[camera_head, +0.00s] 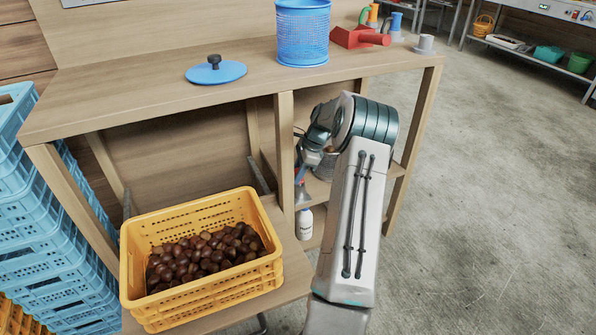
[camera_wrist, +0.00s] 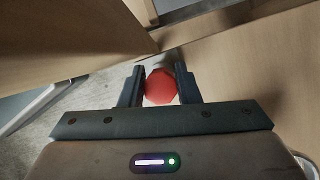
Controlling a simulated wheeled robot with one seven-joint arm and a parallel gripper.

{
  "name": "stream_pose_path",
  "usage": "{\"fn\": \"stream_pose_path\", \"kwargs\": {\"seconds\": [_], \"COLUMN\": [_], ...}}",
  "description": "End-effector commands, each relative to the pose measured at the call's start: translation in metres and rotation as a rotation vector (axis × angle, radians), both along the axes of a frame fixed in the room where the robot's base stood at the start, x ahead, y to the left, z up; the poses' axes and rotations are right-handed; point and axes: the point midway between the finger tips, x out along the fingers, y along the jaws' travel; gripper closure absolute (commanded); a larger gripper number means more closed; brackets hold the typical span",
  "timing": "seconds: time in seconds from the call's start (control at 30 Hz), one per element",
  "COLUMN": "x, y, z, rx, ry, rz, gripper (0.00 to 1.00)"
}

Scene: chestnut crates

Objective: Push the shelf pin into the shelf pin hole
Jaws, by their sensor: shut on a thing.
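My gripper (camera_wrist: 160,76) is shut on a round red thing (camera_wrist: 161,88), which I take to be the shelf pin. Wooden panels of the workbench stand close around the fingertips in that view. In the head view my arm reaches in under the bench top (camera_head: 150,95), beside an upright panel (camera_head: 285,150), and hides most of my gripper. I cannot make out the shelf pin hole in either view.
A yellow crate (camera_head: 205,298) of chestnuts stands at the lower left. A white bottle (camera_head: 304,224) stands by the upright panel. Blue crates (camera_head: 40,245) are stacked at left. A blue basket (camera_head: 302,35), a blue lid (camera_head: 216,72) and a red scoop (camera_head: 358,37) are on top.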

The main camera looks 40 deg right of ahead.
Motion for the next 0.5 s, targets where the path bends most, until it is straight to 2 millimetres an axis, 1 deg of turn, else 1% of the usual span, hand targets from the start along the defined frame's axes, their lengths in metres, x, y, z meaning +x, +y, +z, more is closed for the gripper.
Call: {"fn": "stream_pose_path", "kwargs": {"seconds": [0.43, 0.47, 0.5], "x": [0.000, 0.000, 0.000], "y": [0.000, 0.000, 0.000], "z": [-0.014, -0.013, -0.013], "rx": [-0.001, -0.001, -0.001], "ry": [0.001, 0.000, 0.000], "rz": [0.001, 0.001, 0.001], "gripper": [0.95, 0.62, 0.51]}}
